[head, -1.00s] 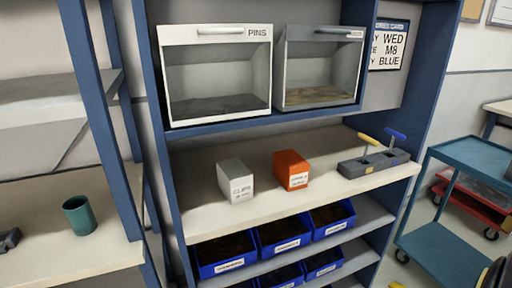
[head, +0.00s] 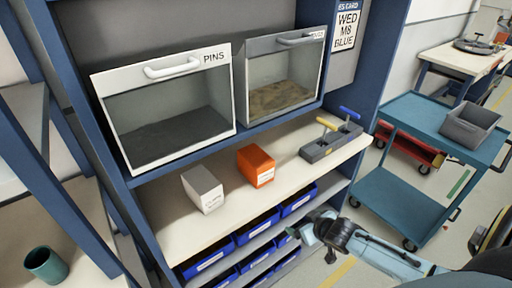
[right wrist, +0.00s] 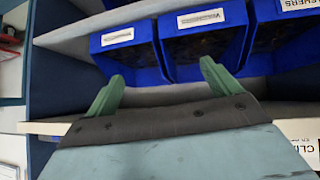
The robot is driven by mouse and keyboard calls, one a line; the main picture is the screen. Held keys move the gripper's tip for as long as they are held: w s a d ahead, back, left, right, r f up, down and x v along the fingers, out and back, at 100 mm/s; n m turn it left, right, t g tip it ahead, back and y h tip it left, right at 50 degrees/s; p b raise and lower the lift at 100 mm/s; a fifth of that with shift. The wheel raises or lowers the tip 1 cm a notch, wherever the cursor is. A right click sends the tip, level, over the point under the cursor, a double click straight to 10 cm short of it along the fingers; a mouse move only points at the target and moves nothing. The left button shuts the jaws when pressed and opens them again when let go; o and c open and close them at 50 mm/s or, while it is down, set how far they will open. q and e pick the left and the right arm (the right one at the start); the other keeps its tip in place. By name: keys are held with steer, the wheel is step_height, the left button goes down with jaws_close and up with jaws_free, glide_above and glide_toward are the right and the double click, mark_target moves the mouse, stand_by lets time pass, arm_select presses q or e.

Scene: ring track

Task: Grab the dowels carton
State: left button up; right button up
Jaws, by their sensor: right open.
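An orange carton (head: 256,167) stands upright on the pale shelf. Its white label is too small to read, so I cannot confirm it says dowels. A white carton (head: 203,189) stands to its left; its label seems to read CLIPS. My right gripper (head: 308,230) is in front of the shelf unit, below and to the right of the orange carton, apart from it. In the right wrist view its two green fingers (right wrist: 162,75) are spread with nothing between them, and the white carton's inverted label (right wrist: 303,147) shows at the edge. My left gripper is not in view.
Blue bins (head: 212,256) sit below the shelf edge. A PINS bin (head: 165,135) and a grey bin (head: 283,85) hang above the cartons. A grey block with yellow and blue handles (head: 330,143) stands right on the shelf. A teal cart (head: 405,120) is at right.

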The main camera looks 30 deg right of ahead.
steer(key=w+a+r+t+y+p, duration=0.1)
steer(key=w+r, duration=0.1)
steer(key=r, duration=0.5)
steer(key=w+a+r+t+p, duration=0.1)
steer(key=w+a+r+p, duration=0.1)
steer(key=r, duration=0.6)
steer(key=y+p, duration=0.1)
steer(key=p, duration=0.1)
glide_toward(256, 156)
steer(key=shift+n+t, duration=0.4)
steer(key=shift+f+x, duration=0.2)
steer(key=shift+x, duration=1.8)
steer(key=shift+f+x, duration=0.15)
steer(key=shift+x, duration=1.9)
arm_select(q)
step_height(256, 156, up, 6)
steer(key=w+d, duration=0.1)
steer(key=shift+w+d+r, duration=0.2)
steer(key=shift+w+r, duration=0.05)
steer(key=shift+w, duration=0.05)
arm_select(e)
steer(key=shift+s, duration=0.2)
steer(key=c, duration=1.3)
steer(key=shift+c, duration=1)
steer(key=shift+r, duration=0.1)
